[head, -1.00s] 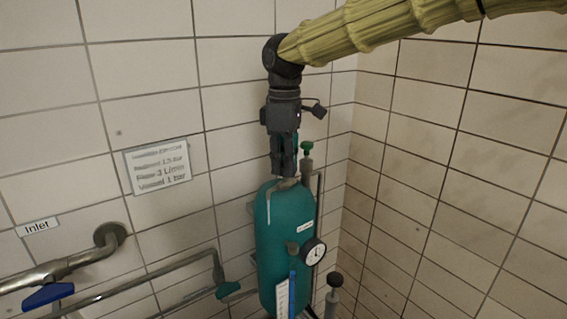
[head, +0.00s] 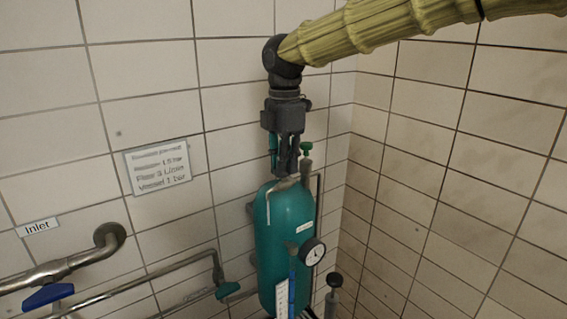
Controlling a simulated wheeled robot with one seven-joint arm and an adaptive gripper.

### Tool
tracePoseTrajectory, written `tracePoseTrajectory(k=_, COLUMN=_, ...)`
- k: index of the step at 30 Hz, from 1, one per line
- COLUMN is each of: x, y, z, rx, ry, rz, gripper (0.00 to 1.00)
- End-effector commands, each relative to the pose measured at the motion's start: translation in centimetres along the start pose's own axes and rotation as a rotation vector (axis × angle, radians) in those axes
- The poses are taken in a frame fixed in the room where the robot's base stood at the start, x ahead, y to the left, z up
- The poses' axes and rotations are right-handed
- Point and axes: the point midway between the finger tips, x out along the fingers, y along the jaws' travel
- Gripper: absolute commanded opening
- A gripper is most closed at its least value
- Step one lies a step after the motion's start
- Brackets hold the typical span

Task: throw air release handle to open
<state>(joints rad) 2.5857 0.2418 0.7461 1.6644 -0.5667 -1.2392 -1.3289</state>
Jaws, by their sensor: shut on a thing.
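My gripper (head: 286,172) points straight down over the top of the teal vessel (head: 285,222). It is shut on the air release handle (head: 273,145), a teal piece that shows at the left side of my fingers. The fingers hide much of the handle and its joint with the pipework. Thin grey pipe runs from below the fingers over the vessel's top. How far the handle is turned cannot be told.
A green knob (head: 306,148) stands on a stem just right of my fingers. A blue inlet lever (head: 48,296) and a teal lever (head: 228,290) are at lower left. Tiled walls close off the corner.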

Motion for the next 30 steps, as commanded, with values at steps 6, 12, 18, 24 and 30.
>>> tracePoseTrajectory(k=6, x=-0.31, y=0.13, z=0.24, rx=-0.073, ry=-0.002, rz=0.006, gripper=0.00)
tracePoseTrajectory(k=12, x=-0.29, y=0.14, z=0.23, rx=-0.100, ry=-0.002, rz=0.006, gripper=0.00)
tracePoseTrajectory(k=18, x=-0.26, y=0.14, z=0.21, rx=-0.103, ry=-0.002, rz=0.005, gripper=0.00)
tracePoseTrajectory(k=24, x=-0.23, y=0.13, z=0.20, rx=-0.103, ry=-0.002, rz=0.005, gripper=0.17)
tracePoseTrajectory(k=30, x=-0.11, y=0.10, z=0.10, rx=-0.103, ry=-0.001, rz=0.002, gripper=0.31)
